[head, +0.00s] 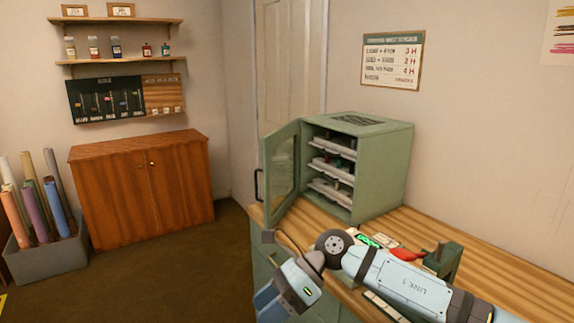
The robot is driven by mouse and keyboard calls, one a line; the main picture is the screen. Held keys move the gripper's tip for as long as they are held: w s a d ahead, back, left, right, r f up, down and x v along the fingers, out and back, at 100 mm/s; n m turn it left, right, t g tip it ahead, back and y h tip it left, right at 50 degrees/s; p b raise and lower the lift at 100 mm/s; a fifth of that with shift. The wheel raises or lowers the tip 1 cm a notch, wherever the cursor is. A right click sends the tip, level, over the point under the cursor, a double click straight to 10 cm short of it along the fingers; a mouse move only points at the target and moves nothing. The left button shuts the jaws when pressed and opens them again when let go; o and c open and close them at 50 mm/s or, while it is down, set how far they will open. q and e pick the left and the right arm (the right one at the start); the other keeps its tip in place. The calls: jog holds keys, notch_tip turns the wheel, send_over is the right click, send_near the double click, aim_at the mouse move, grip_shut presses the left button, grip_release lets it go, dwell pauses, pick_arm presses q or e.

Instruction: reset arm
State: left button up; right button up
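My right arm (405,279) comes in from the lower right and lies over the wooden counter. Its wrist end (300,280) hangs at the counter's left front edge, over the front of the base cabinet. The fingers of my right gripper cannot be made out clearly there, so its opening does not show. No held object is visible. My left arm and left gripper are not in view.
A green cabinet (385,170) stands on the counter (480,240), its glass door (282,173) swung open, trays inside. Red and green items lie behind my arm, partly hidden. A brown cupboard (140,195) and a bin of rolls (50,258) stand left. Floor (180,270) between is clear.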

jog(key=s+a+f+m+t+y+b, duration=0.1)
jog(key=s+a+m+t+y+b, duration=0.25)
jog(key=m+y, duration=0.75)
jog(key=s+d+f+m+t+h+b, duration=0.1)
jog(key=d+f+m+t+h, duration=0.75)
jog(key=m, duration=0.65)
jog(key=s+d+f+m+t+h+b, duration=0.1)
jog(key=d+f+m+t+h, duration=0.2)
jog(key=d+f+m+t, duration=0.7)
pick_arm(q)
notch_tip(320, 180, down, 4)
jog(key=b, duration=0.2)
pick_arm(e)
jog(key=s+d+f+m+g+h, duration=0.3)
jog(key=s+f+m, duration=0.4)
jog(key=m, duration=0.1)
jog(key=s+d+f+m+g+h, duration=0.2)
jog(key=s+d+f+m+h, duration=0.1)
jog(key=s+f+m, duration=0.35)
pick_arm(q)
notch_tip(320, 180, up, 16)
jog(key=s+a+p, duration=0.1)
jog(key=p, duration=2.2)
pick_arm(e)
notch_tip(320, 180, up, 15)
jog(key=s+d+m, duration=0.1)
jog(key=d, duration=0.1)
jog(key=shift+s+r+g+h, duration=0.15)
jog(key=shift+s+g+h, duration=0.15)
jog(key=shift+h, duration=0.15)
